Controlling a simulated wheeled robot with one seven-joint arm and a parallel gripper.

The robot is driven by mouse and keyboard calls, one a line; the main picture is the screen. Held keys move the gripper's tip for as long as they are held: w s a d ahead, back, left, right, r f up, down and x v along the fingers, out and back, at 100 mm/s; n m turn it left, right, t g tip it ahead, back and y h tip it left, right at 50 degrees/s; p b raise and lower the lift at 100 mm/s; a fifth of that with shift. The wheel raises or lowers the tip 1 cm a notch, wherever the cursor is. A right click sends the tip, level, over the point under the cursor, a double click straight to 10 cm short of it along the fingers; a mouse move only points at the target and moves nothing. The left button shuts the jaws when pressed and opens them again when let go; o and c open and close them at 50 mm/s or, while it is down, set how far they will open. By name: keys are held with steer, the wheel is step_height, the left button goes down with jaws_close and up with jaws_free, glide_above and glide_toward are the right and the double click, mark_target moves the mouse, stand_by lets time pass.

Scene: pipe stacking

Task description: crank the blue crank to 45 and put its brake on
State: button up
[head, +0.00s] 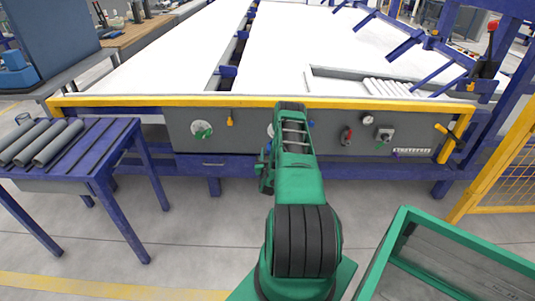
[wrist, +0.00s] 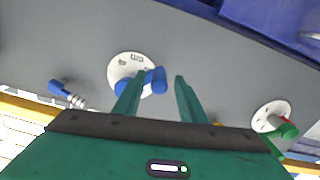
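The blue crank (wrist: 158,80) sits on a round white dial (wrist: 122,62) on the grey panel in the wrist view. My gripper (wrist: 160,79) is open, with its two green fingers apart. The left finger overlaps part of the crank, and the crank's knob shows between the fingertips, nearer the left one; contact cannot be told. A blue handle with a threaded metal stem (wrist: 64,92), perhaps the brake, sticks out left of the dial. The dial's marks are too small to read. In the head view my gripper (head: 288,108) hides most of the blue crank's dial (head: 270,130).
A red handle (head: 347,135) and a dark knob (head: 384,134) are further right. A table with grey pipes (head: 40,142) stands left.

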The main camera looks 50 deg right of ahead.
steer(key=shift+w+d, duration=0.1)
steer(key=shift+d, duration=0.1)
jaws_close()
steer(key=shift+w+a+r, duration=0.1)
